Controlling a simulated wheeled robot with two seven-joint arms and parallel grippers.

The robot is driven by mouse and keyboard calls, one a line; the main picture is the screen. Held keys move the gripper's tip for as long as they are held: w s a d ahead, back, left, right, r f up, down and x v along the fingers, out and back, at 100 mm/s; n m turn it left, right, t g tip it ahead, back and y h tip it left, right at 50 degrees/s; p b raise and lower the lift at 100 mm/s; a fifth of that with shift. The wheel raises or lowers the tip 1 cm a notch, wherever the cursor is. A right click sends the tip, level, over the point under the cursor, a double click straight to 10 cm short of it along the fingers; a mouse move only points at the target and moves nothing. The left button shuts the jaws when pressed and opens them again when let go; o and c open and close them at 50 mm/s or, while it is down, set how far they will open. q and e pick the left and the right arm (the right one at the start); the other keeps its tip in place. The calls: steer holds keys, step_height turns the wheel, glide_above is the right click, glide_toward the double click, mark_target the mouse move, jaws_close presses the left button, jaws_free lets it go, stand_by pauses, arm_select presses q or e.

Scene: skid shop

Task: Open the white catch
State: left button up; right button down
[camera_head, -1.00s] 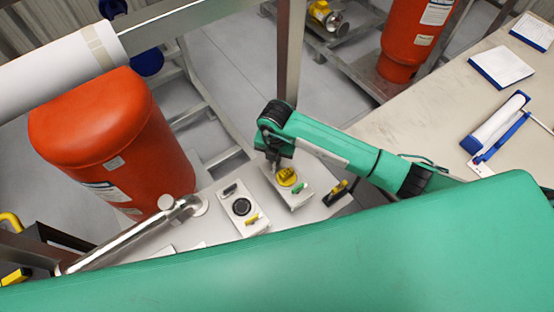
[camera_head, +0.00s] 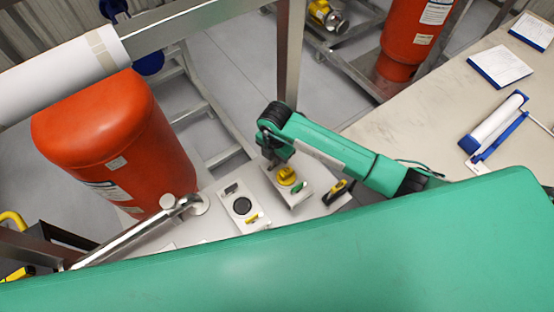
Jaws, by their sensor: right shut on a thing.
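My right gripper (camera_head: 271,163) reaches down to the far end of a pale plate (camera_head: 306,199). It is shut at the place of the white catch, and its jaws and wrist hide the catch, so I cannot make out its position. On the same plate are a yellow round knob (camera_head: 287,176) and a small green catch (camera_head: 298,188). My left gripper is not in view.
A second pale plate (camera_head: 229,211) beside it carries a black round knob (camera_head: 242,206), a dark catch (camera_head: 231,188) and a yellow catch (camera_head: 252,218). A yellow-and-black device (camera_head: 338,191) lies to the right. A steel pipe (camera_head: 135,232) and red tank (camera_head: 105,130) stand left.

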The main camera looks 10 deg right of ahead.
steer(key=shift+m+p, duration=0.3)
steer(key=shift+m, duration=1)
steer(key=shift+s, duration=0.1)
steer(key=c, duration=1.5)
jaws_free()
steer(key=shift+m, duration=0.3)
steer(key=shift+c, duration=0.2)
steer(key=shift+r, duration=0.15)
